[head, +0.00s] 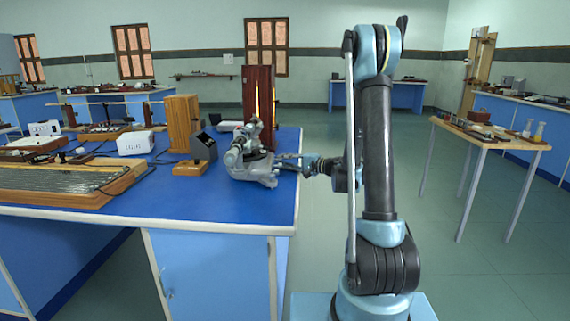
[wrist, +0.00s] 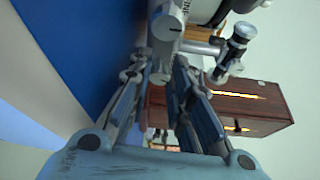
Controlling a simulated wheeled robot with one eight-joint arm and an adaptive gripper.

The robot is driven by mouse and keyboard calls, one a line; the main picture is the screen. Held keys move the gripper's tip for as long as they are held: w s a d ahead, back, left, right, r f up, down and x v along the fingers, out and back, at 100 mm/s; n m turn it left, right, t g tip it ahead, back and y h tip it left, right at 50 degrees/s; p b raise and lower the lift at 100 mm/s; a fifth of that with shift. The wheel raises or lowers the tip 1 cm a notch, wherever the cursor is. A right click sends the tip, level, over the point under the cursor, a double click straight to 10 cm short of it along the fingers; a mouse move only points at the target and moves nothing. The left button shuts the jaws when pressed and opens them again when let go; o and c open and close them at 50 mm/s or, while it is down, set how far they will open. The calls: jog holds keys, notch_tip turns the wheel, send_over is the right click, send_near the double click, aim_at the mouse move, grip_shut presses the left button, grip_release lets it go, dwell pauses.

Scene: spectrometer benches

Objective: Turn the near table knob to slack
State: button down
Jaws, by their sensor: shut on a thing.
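The grey metal spectrometer (head: 250,172) stands at the right end of the blue bench. My gripper (head: 284,165) reaches it from the right at about base height. The gripper is shut on this knob, though the exact contact is partly hidden by the fingertips. In the head view the knob is too small to make out.
A tall wooden box with bright slits (head: 262,95) stands behind the spectrometer; it also shows in the wrist view (wrist: 245,112). Left are a small wooden stand (head: 196,160) and a long grooved board (head: 60,182). The bench edge (head: 290,215) is close; open floor lies right.

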jog(key=shift+f, duration=0.1)
jog(key=c, duration=1.5)
grip_release()
jog(key=shift+o, duration=0.2)
jog(key=v, duration=1.2)
